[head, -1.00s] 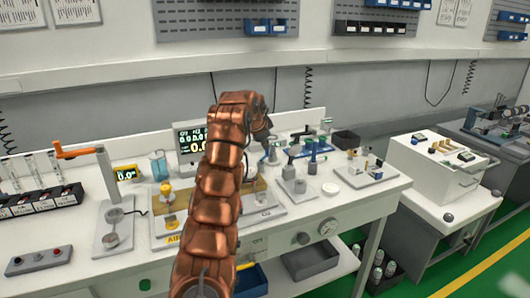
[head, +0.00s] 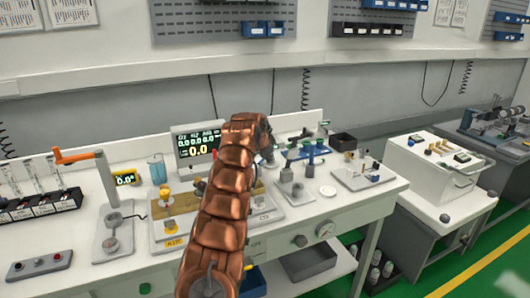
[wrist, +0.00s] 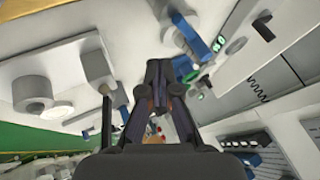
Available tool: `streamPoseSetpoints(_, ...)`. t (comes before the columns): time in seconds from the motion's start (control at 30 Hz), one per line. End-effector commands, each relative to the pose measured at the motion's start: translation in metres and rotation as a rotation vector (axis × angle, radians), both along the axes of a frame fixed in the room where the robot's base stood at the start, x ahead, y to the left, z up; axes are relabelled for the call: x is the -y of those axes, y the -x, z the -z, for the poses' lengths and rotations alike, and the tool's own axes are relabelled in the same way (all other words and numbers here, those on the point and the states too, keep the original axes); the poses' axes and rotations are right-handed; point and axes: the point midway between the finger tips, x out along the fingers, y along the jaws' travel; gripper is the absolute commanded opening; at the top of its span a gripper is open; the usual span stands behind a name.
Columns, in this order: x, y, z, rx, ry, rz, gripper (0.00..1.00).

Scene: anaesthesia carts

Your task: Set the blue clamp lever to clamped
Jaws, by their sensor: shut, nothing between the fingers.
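A blue bar (wrist: 191,36), which looks like the clamp lever, shows in the wrist view beyond and to the right of my fingertips. It lies slanted beside a pale block, apart from the fingers. I cannot tell its setting. My gripper (wrist: 158,72) is shut and empty, with its dark fingers together in the middle of the wrist view. In the head view the gripper is mostly hidden behind my copper arm, over the middle of the bench, and I cannot make out the lever for sure there.
On the white bench (head: 325,207), a display (head: 196,143) stands behind my arm. A stand with an orange arm (head: 76,156) and a control box (head: 39,265) are at left. Small fixtures (head: 368,172) stand at right, with a dark bin (head: 343,141) behind them.

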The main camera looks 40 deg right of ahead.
Motion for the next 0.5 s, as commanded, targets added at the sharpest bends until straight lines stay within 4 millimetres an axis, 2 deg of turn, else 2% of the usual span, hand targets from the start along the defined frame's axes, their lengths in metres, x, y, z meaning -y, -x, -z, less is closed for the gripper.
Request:
streamPoseSetpoints(0.1,0.008,-0.003,0.013,-0.004,-0.004,0.000,0.00)
streamPoseSetpoints(0.5,0.020,-0.026,0.010,-0.003,0.001,0.002,0.00)
